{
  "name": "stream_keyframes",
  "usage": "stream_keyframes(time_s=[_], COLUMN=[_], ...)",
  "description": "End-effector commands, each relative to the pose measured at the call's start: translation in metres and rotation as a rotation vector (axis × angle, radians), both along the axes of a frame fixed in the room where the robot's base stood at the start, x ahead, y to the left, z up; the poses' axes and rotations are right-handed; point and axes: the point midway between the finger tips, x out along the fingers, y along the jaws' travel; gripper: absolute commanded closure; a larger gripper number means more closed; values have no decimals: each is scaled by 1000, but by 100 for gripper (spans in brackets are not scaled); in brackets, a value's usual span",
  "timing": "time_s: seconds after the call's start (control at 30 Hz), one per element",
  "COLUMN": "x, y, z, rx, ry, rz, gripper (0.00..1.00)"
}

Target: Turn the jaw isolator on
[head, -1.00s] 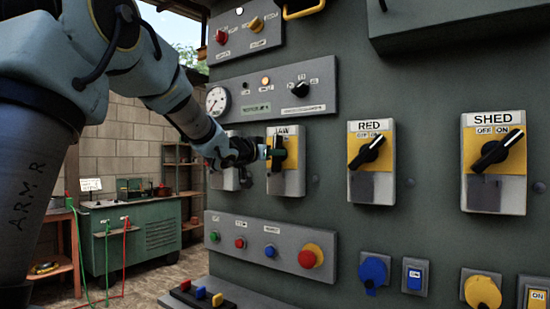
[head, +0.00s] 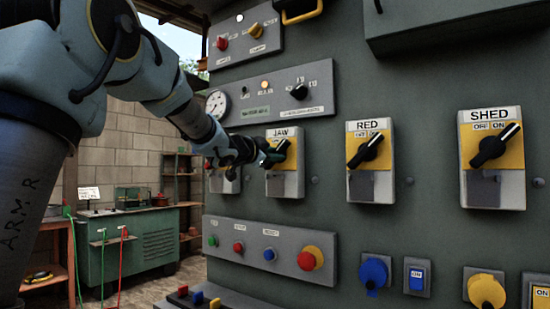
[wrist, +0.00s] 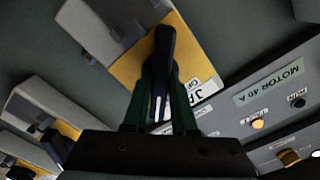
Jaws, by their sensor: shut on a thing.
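The jaw isolator (head: 285,185) is a grey box with a yellow plate, labelled JAW, on the dark panel in the head view. Its black handle (head: 284,147) tilts up and to the right, toward the ON side. My gripper (head: 268,158) is at this handle from the left and partly covers it. In the wrist view the black handle (wrist: 164,65) stands between the two green fingers of my gripper (wrist: 163,80), which are shut on it. The yellow plate (wrist: 130,68) shows behind, with its label partly hidden.
The RED isolator (head: 370,160) and SHED isolator (head: 492,158) are to the right, their handles tilted up right. Another isolator (head: 225,180) is close on the left, partly behind my arm. A button strip (head: 270,248) is below and a gauge panel (head: 275,95) above.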

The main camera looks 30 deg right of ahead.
Motion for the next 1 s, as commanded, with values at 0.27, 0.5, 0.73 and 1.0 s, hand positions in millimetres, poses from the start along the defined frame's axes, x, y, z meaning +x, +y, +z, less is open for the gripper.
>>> stream_keyframes(time_s=[0.27, 0.5, 0.73, 1.0], x=[0, 0, 0, 0], y=[0, 0, 0, 0], z=[-1, -1, 0, 0], rx=[14, 14, 13, 13], ry=[-23, -23, -22, -22], rz=[-1, -1, -1, -1], gripper=[100, 100, 55, 45])
